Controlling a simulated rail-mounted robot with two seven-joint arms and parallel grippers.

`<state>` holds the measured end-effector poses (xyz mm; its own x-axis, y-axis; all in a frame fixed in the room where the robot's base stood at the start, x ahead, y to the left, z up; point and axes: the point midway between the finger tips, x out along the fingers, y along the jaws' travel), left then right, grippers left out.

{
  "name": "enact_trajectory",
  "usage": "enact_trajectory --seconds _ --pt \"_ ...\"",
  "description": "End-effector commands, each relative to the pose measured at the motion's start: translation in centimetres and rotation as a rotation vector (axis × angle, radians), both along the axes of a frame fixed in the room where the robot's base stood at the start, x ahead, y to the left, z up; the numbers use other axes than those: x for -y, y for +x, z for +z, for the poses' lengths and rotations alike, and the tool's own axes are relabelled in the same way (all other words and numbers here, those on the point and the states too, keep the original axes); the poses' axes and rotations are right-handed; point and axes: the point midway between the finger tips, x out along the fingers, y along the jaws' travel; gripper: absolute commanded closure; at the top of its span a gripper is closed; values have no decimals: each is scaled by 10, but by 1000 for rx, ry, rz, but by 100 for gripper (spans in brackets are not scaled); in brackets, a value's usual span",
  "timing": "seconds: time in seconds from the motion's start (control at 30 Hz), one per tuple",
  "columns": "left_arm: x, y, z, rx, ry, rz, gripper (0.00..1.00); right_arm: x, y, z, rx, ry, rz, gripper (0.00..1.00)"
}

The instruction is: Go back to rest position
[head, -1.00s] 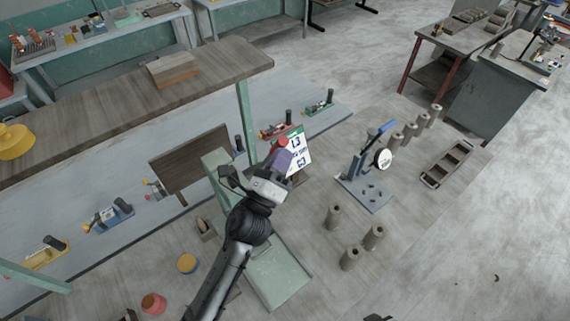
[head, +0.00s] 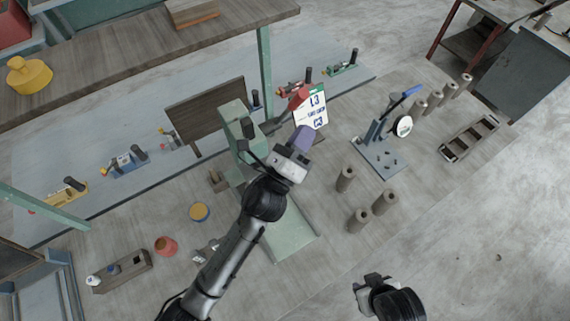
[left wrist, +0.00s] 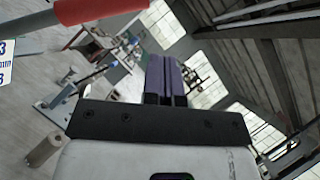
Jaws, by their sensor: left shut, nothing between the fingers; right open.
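My left gripper (head: 303,138) is shut and empty, its purple fingers pressed together. It is held above the bench beside the green press (head: 236,125), left of and below the white sign card (head: 311,108) in the head view. Its purple fingers (left wrist: 165,80) also show in the left wrist view, pointing out toward the room with nothing between them. My right gripper (head: 372,280) is at the lower right of the head view, over the front of the bench area, apart from all objects and open.
Several clay cylinders (head: 384,202) stand on the bench right of my left arm. A red lever (left wrist: 95,10) crosses close by in the left wrist view.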

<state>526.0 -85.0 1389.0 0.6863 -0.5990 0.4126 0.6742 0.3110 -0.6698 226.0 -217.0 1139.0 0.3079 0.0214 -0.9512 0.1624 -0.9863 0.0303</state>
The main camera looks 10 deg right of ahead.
Motion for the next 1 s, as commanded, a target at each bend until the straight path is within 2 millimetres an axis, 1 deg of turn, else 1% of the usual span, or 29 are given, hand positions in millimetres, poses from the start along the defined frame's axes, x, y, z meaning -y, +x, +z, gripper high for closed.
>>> enact_trajectory --seconds 0.03,0.2,0.33,0.5,0.73,0.83,0.93,0.97,1.0 --pt "-8 -9 -7 0 3 2 100 1 -1 -7 -2 -3 0 57" --pt "-25 -35 -16 0 5 2 100 1 -1 -15 -2 -3 1 57" --pt "-36 -49 -20 -2 4 2 100 2 -1 -20 -3 -6 3 57" --pt "-44 -62 -24 -2 4 2 100 3 -2 -23 -4 -10 5 57" --pt "-48 -67 -24 -5 0 0 100 3 -2 -24 -4 -9 6 57" --pt "-48 -67 -24 -35 -34 -21 100 3 -2 -24 -4 -9 6 57" --pt "-52 -60 -29 -152 -126 -29 100 3 -2 -24 -4 -9 5 57" --pt "-56 -56 -33 -213 -169 -21 100 3 -2 -24 -4 -9 5 57" --pt "-62 -49 -40 -313 -242 -4 100 2 -2 -24 -3 -7 4 57"
